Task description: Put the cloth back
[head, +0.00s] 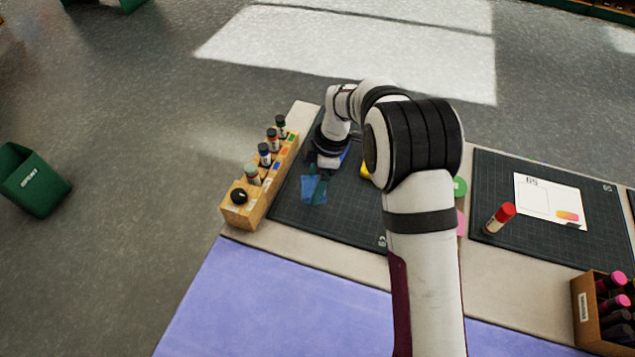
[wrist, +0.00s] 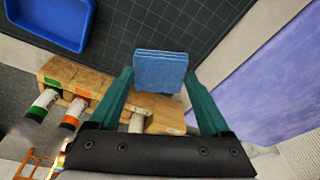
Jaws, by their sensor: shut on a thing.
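A small folded blue cloth (head: 312,190) is between the fingers of my gripper (head: 318,184), over the left dark cutting mat (head: 350,226). In the wrist view the cloth (wrist: 160,66) shows as a stacked light-blue square between the two teal fingertips of my gripper (wrist: 160,80). The gripper is shut on it. I cannot tell whether the cloth touches the mat. A blue tray (wrist: 52,24) lies on the mat at the upper left of the wrist view; my arm mostly hides it in the head view.
A wooden rack (head: 253,206) with several small bottles stands along the mat's left side. Right of my arm, a second mat (head: 490,175) holds a white card (head: 546,200) and a red-capped bottle (head: 499,218). A wooden box (head: 582,310) of bottles stands at the lower right.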

